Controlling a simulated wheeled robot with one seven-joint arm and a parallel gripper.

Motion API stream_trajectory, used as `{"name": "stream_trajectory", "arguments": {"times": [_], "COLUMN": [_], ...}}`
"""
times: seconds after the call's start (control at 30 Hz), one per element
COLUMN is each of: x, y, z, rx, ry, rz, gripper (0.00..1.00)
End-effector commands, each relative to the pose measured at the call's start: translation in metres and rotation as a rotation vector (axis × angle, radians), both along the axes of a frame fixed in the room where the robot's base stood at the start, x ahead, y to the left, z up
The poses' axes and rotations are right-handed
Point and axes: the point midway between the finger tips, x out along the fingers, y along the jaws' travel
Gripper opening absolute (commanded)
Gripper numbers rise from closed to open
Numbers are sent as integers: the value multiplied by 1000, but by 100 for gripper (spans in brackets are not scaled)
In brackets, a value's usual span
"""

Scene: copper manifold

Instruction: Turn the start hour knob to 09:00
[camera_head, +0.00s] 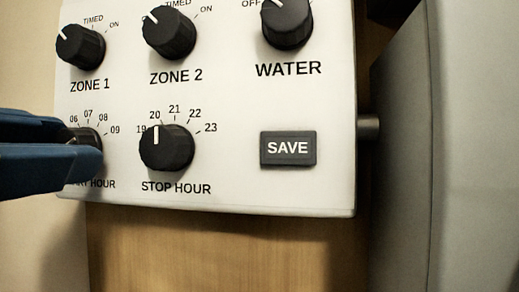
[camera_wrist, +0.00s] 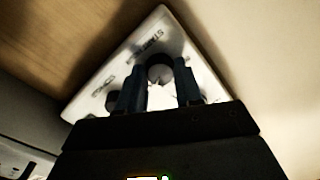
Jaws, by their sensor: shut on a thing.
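The start hour knob (camera_head: 90,138) is a dark round knob at the lower left of a white control panel (camera_head: 230,185). Its dial shows the numbers 06, 07, 08 and 09, with 09 at its right. My gripper (camera_head: 82,145), with blue fingers, comes in from the left and is shut on this knob, covering much of it and part of its label. In the wrist view, the knob (camera_wrist: 160,73) sits between the two fingers of my gripper (camera_wrist: 161,68). I cannot make out where the knob's pointer stands.
The stop hour knob (camera_head: 167,148) is close to the right, its white mark pointing up. The zone 1 knob (camera_head: 82,48), zone 2 knob (camera_head: 170,33) and water knob (camera_head: 287,20) are above. A save button (camera_head: 288,148) is further right, and a grey cabinet (camera_head: 475,150) stands beyond.

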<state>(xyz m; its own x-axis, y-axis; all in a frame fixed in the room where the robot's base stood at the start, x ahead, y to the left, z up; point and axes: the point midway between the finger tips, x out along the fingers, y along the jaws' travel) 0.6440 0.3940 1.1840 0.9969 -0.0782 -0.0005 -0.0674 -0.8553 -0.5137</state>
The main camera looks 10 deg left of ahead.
Motion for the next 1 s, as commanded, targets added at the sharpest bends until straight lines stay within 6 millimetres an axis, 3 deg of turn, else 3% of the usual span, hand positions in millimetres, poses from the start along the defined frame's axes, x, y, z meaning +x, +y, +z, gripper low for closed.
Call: {"name": "stream_trajectory", "arguments": {"times": [0.1,0.13,0.4,0.7,1.0], "x": [0,0,0,-5,-50], "y": [0,0,0,1,5], "z": [-1,-1,0,0,0], "rx": [-1,-1,-1,-1,0], "ry": [2,2,0,0,0], "rz": [0,0,0,1,4], "gripper": [4,36,60,60,60]}}
